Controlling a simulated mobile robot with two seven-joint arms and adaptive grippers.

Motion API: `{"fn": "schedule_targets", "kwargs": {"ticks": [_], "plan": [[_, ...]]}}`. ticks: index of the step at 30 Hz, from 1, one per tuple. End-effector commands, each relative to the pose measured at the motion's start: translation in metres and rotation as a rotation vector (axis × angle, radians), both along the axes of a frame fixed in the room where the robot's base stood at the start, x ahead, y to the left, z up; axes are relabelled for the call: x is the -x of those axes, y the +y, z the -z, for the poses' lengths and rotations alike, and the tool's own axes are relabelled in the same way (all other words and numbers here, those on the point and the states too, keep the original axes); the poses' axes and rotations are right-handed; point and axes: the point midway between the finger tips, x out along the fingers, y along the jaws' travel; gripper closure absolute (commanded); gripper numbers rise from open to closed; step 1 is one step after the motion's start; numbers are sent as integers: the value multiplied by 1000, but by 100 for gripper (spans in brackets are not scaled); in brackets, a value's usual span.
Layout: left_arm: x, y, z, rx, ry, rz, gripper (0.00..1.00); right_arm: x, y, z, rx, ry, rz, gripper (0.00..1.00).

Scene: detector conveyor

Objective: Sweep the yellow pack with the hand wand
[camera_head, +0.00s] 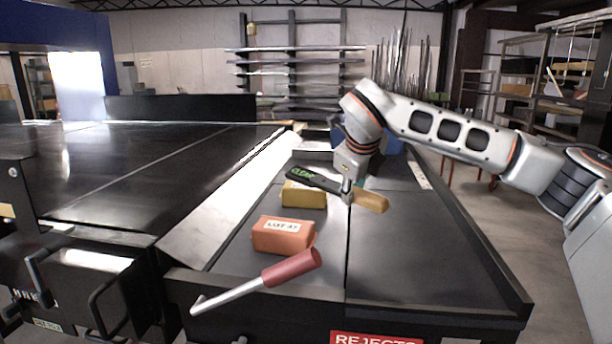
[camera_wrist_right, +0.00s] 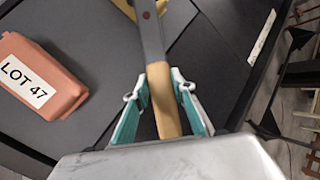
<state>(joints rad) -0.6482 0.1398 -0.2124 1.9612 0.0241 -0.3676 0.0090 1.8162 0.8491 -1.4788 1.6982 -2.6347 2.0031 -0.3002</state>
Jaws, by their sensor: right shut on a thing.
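The hand wand (camera_head: 318,180) has a dark flat head with green lettering that seems to read CLEAR, and a tan handle (camera_head: 369,201). My right gripper (camera_head: 349,188) is shut on that handle. In the right wrist view, my right gripper's teal-padded fingers (camera_wrist_right: 162,95) sit on both sides of the wand's handle (camera_wrist_right: 164,100). The yellow pack (camera_head: 303,198) lies on the tray surface, with the wand's head over its top; I cannot tell if they touch. Only a bit of yellow shows at the top of the wrist view, behind the wand. My left gripper is not in view.
An orange pack (camera_head: 283,235) labelled LOT 47 lies in front of the yellow one. A red-handled metal tool (camera_head: 290,267) shows at the tray's near edge. The black tray (camera_head: 420,250) has raised sides and free room on its right. A conveyor belt (camera_head: 130,175) runs at left.

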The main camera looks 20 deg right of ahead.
Motion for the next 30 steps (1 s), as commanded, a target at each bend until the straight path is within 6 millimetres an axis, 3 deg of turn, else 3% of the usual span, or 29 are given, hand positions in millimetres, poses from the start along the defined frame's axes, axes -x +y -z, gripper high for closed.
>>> {"fn": "schedule_targets", "kwargs": {"ticks": [30], "plan": [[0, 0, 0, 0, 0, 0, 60, -2, -9, -3, 65, -34, -55, 100]]}}
